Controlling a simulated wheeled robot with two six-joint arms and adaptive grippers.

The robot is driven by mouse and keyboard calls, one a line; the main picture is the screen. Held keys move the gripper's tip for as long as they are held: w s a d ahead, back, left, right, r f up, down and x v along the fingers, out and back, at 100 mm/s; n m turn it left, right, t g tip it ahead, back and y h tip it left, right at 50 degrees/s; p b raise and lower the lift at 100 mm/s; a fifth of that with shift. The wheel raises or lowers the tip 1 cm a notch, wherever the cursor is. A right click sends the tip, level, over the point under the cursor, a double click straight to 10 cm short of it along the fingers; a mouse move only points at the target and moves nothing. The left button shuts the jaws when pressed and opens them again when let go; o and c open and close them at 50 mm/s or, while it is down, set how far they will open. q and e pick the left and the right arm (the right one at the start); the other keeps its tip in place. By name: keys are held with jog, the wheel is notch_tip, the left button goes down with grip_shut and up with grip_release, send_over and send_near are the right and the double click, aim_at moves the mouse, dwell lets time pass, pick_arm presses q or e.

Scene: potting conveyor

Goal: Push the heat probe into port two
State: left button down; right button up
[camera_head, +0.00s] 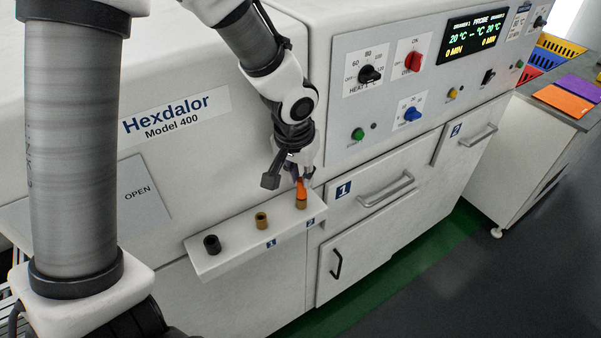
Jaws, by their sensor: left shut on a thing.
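The heat probe (301,189) is orange and upright, held by my left gripper (301,174). The gripper is shut on its upper part and points down over the white shelf (235,255) on the machine front. The probe's lower end meets the brass collar of port two (301,204), beside the blue label 2. I cannot tell how deep it sits, and its tip is hidden. Port one (261,219), another brass collar, is empty to the left, near label 1. A black round socket (212,244) is at the shelf's left end. My right gripper is out of view.
The control panel (425,75) with knobs and a display reading 20 °C is up to the right. Drawer one's handle (385,190) and a lower door handle (336,263) stick out right of the shelf. A side table (550,110) holds coloured trays at the far right.

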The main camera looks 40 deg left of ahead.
pick_arm(q)
jog(key=c, duration=1)
grip_release()
jog(key=shift+f, duration=0.1)
jog(key=v, duration=0.7)
jog(key=shift+r, duration=0.3)
jog(key=shift+w, duration=0.1)
